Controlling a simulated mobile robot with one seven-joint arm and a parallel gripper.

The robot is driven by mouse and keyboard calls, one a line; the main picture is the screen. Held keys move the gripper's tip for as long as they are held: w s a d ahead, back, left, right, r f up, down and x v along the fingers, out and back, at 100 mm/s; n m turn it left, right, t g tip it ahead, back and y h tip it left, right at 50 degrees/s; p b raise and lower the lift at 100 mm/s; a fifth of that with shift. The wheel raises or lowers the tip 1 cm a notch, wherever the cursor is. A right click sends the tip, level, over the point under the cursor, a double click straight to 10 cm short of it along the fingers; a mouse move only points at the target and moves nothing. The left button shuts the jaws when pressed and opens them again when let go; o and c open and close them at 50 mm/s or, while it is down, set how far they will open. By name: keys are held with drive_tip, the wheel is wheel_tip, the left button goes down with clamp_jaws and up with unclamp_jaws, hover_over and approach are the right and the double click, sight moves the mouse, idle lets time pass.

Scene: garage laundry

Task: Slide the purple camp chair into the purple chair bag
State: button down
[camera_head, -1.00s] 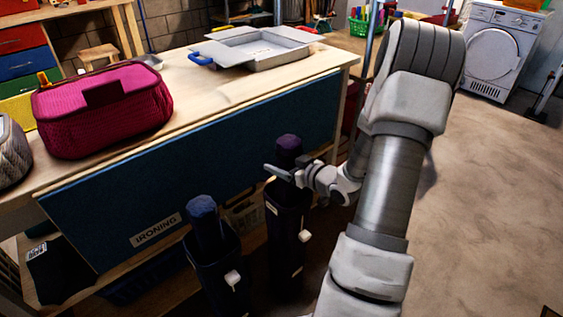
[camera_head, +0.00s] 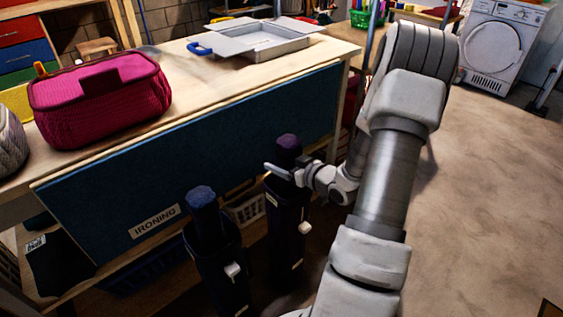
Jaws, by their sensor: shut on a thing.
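The purple camp chair (camera_head: 288,144) is a dark rolled bundle with a purple top, standing upright in front of the workbench. My gripper (camera_head: 282,174) is shut on it just below the top, reaching in from the right. The lower part of the chair is inside the tall dark purple chair bag (camera_head: 288,235), which has a white toggle and a small pale label. Only a short upper length of the chair shows above the bag's mouth. My gripper is close above the rim; I cannot tell whether it touches.
A blue-topped chair (camera_head: 201,200) stands in another dark bag (camera_head: 220,265) close on the left. The bench with a blue ironing panel (camera_head: 110,215) is right behind. A magenta case (camera_head: 100,105) and a grey tray (camera_head: 262,45) sit on it. Open floor (camera_head: 490,190) lies right.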

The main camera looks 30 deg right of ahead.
drive_tip(key=shift+f, duration=0.25)
drive_tip(key=shift+c, duration=0.3)
unclamp_jaws()
drive_tip(key=shift+o, duration=0.3)
drive_tip(key=shift+s+f, duration=0.1)
drive_tip(key=shift+f, duration=0.1)
drive_tip(key=p+v, duration=0.5)
drive_tip(key=v, duration=1.2)
drive_tip(key=shift+r, duration=0.15)
drive_tip(key=shift+s, duration=0.1)
